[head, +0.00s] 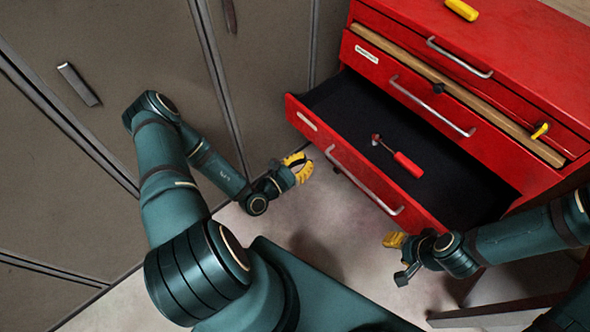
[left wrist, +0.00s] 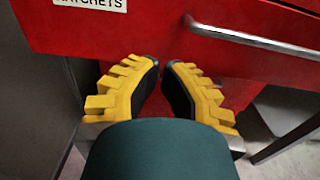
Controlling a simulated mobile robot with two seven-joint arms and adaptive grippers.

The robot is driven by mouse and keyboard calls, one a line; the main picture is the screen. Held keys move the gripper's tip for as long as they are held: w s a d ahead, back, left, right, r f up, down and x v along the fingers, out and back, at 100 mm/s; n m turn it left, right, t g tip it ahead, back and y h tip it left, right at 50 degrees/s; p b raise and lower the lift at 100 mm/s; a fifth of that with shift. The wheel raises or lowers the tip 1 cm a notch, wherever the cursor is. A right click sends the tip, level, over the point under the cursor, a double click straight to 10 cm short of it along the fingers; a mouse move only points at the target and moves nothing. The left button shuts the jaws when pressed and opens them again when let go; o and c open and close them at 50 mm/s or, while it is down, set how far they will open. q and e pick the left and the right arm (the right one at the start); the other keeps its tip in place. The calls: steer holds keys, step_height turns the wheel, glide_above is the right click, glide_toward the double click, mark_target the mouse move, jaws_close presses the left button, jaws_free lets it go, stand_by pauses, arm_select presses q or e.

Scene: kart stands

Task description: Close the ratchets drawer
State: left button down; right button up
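The ratchets drawer (head: 335,165) is the lowest visible drawer of the red cabinet and is pulled far out. In the left wrist view its red front (left wrist: 150,30) carries a partly cut-off label (left wrist: 92,3) ending in "TCHETS" and a metal bar handle (left wrist: 250,38). A red-handled tool (head: 408,164) lies on its dark floor. My left gripper (head: 300,167) is just in front of the drawer's left end, below the label; its yellow fingers (left wrist: 163,68) are slightly apart with nothing between them. My right gripper (head: 398,256) is below the drawer's right end, its fingers partly hidden.
Above it, another drawer (head: 375,68) is partly open, with a long wooden strip (head: 460,92) showing along its top. A yellow-handled tool (head: 461,10) lies on the cabinet top. Grey lockers (head: 110,45) stand close on the left. Bare floor (head: 330,225) shows in front of the cabinet.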

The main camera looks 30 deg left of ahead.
mark_target(326, 146)
arm_select(q)
steer(key=b+x, duration=0.1)
steer(key=x, duration=0.6)
steer(key=shift+w, duration=0.1)
arm_select(e)
steer(key=shift+w+f, duration=0.15)
steer(key=shift+f, duration=0.7)
steer(key=shift+r, duration=0.1)
